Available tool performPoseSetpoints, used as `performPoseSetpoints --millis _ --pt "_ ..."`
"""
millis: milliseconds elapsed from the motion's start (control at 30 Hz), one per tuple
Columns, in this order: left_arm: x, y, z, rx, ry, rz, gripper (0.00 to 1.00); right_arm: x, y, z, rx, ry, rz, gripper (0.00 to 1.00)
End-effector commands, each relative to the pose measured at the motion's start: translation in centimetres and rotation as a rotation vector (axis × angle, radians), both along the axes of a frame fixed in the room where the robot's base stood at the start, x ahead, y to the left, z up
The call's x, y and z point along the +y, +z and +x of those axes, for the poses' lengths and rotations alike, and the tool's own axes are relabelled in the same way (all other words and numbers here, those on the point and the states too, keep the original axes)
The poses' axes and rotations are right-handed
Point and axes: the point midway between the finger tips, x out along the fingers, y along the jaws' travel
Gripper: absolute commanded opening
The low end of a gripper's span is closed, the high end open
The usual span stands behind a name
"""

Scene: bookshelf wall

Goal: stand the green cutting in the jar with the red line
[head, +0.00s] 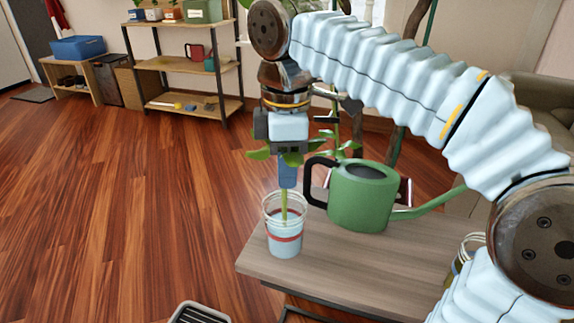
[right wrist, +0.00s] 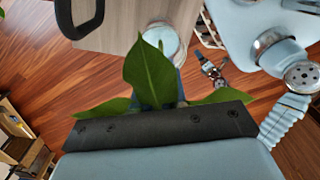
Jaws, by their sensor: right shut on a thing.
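The jar with the red line (head: 283,240) is clear and stands upright near the left end of the grey-brown table (head: 330,270). My right gripper (head: 288,176) is just above it, pointing down and shut on the green cutting (head: 260,154). The cutting's stem runs down through the jar's mouth into it; whether it touches the bottom I cannot tell. The leaves spread around the fingers and also show in the right wrist view (right wrist: 150,75). There the jar (right wrist: 162,40) is partly hidden by a leaf. My left gripper (right wrist: 213,70) seems to show small there, its jaws unclear.
A green watering can (head: 362,197) stands close to the right of the jar, its black handle towards it. Another jar (head: 466,255) stands partly hidden behind my arm. A shelf (head: 188,62) is far back left.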

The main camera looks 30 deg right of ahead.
Motion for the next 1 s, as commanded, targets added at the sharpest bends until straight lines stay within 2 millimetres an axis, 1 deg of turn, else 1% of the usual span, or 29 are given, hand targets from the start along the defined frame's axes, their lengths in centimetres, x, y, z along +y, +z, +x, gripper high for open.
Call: performPoseSetpoints --millis 1000 --pt "0.8 -2.4 0.3 -0.005 0.013 0.011 1.00 0.0 -3.2 0.0 0.000 0.000 -0.001 0.00"
